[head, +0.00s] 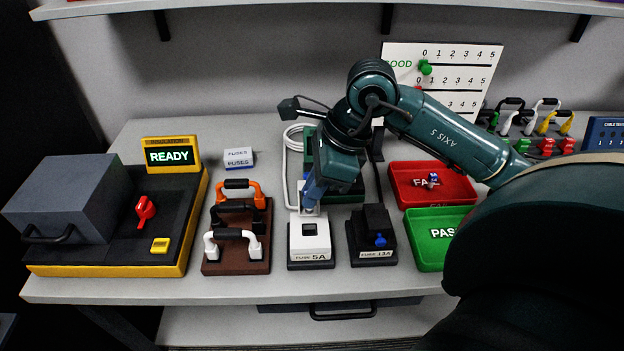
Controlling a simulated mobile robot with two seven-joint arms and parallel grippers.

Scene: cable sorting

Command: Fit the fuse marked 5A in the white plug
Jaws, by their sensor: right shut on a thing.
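The white plug (317,249) sits on a dark stand labelled "FUSE 5A" near the table's front edge. A dark square opening shows in its top. My right gripper (310,211) points down at the back part of this plug. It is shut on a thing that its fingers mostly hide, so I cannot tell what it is. A white box (238,158) marked "FUSES" stands at the back left. I cannot make out a 5A fuse. My left gripper is not in view.
The black plug (373,218) on a "FUSE 13A" stand is close on the right, with a blue piece at its front. Beyond are the red FAIL tray (402,196) and green PASS tray (427,263). A brown cable rack (222,266) and yellow-edged tester (110,270) stand left.

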